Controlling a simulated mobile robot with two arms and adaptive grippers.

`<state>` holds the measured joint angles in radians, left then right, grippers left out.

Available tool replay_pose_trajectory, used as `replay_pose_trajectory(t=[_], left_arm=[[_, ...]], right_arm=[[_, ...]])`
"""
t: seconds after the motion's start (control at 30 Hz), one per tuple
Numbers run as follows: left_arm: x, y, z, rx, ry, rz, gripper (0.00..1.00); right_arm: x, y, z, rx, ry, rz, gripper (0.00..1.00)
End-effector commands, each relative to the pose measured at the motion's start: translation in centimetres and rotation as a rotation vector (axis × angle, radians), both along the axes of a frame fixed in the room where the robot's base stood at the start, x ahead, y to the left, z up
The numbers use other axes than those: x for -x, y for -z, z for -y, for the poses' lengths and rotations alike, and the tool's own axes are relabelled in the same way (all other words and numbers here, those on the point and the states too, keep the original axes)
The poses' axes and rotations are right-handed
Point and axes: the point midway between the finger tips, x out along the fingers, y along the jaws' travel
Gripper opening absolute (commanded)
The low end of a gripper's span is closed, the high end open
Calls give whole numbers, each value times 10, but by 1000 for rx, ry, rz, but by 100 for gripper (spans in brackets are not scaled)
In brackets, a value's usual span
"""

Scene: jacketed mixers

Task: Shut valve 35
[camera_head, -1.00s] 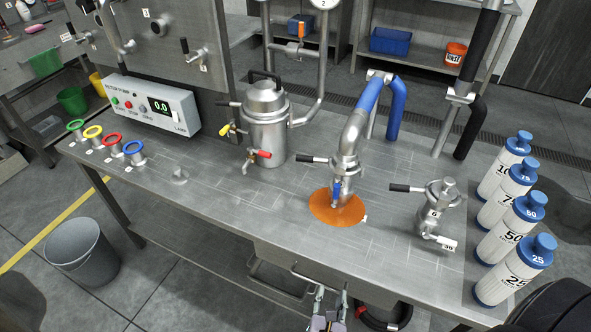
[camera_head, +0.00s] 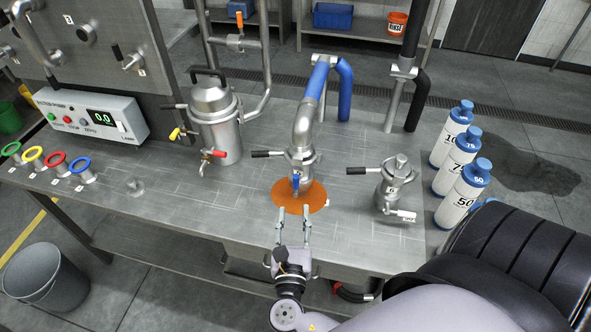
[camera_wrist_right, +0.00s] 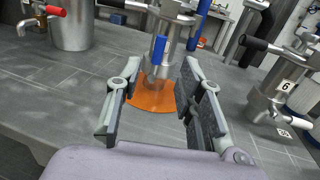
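A steel pipe fitting with a small blue valve handle (camera_head: 296,182) stands over an orange round patch (camera_head: 315,196) on the steel bench; the blue handle also shows in the right wrist view (camera_wrist_right: 162,45) and points roughly upright. My right gripper (camera_head: 293,210) is open and empty at the bench's front edge, just short of the patch. In the wrist view its fingers (camera_wrist_right: 150,100) frame the patch, with the blue handle beyond and apart from them. My left gripper is out of view.
Right of the patch stands another fitting (camera_head: 391,185) with a black lever and white tag. A steel vessel (camera_head: 217,125) with red and yellow handles stands left. Blue-capped bottles (camera_head: 461,195) line the bench's right end. The bench front between vessel and patch is clear.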

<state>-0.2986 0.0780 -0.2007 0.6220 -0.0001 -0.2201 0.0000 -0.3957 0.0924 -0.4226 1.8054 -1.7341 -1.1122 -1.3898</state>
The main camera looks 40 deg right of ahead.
Motion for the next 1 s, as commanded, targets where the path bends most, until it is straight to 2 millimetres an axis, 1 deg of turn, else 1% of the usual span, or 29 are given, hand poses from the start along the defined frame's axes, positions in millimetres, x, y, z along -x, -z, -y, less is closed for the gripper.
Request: replay_pose_trajectory(t=[0.03,0.2,0.4,0.5,0.7,1.0], left_arm=[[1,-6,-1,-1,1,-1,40],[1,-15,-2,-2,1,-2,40],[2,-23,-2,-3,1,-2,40],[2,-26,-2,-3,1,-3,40],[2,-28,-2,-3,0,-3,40],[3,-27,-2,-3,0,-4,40]], right_arm=[[-10,-4,8,5,2,3,35],[-40,-4,31,3,0,3,35],[-70,-3,56,1,1,1,35],[-81,-2,64,1,0,0,35],[-92,0,73,-1,0,0,35],[-93,0,74,-2,0,-1,34]])
